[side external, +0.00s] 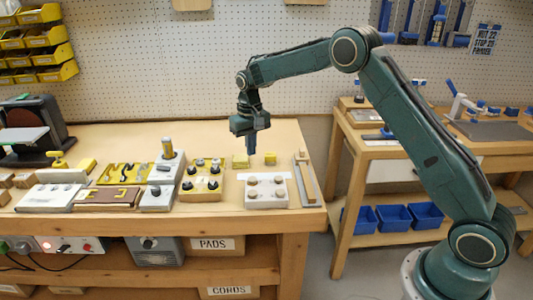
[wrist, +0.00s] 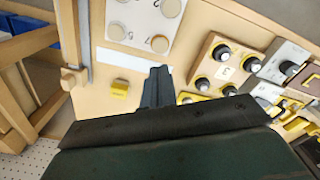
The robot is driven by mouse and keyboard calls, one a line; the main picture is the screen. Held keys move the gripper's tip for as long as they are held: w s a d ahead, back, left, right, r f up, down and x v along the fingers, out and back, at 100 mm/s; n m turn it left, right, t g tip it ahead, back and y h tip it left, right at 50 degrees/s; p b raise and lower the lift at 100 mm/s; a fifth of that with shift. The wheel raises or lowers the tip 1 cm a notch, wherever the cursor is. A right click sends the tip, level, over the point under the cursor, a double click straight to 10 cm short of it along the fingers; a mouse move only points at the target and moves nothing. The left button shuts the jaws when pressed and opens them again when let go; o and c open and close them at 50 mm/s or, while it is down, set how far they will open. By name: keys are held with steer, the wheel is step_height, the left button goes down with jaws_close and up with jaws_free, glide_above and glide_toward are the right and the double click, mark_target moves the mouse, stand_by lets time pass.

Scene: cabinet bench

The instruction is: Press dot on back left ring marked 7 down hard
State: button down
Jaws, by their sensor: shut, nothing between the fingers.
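The white block (side external: 266,203) with pale round rings stands near the bench's front edge, to the right of the knob boards. Its back left ring (side external: 252,181) shows at the lower right of the block in the wrist view (wrist: 159,43), which looks turned around. Small marks sit beside the rings, too small to read surely; the dot cannot be made out. My gripper (side external: 251,150) is shut and empty, pointing down above the bench behind the block. In the wrist view its fingertips (wrist: 158,72) are just below that ring in the picture, apart from it.
Yellow blocks (side external: 241,161) (side external: 270,159) lie behind the white block. A board with black knobs (side external: 202,183) is at its left, and a wooden rail piece (side external: 304,178) at its right. A white strip (wrist: 133,60) lies beside the block in the wrist view.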

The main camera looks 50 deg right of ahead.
steer(key=shift+r, duration=1)
steer(key=s+a+r+n+t, duration=0.1)
steer(key=s+a+r+t, duration=0.2)
steer(key=s+r, duration=1.4)
steer(key=s+a+f+n+t, duration=0.1)
steer(key=s+n+t, duration=0.1)
steer(key=s, duration=2)
steer(key=shift+s+a+f+t, duration=0.2)
steer(key=shift+s+a+t, duration=0.05)
steer(key=shift+a+t, duration=0.05)
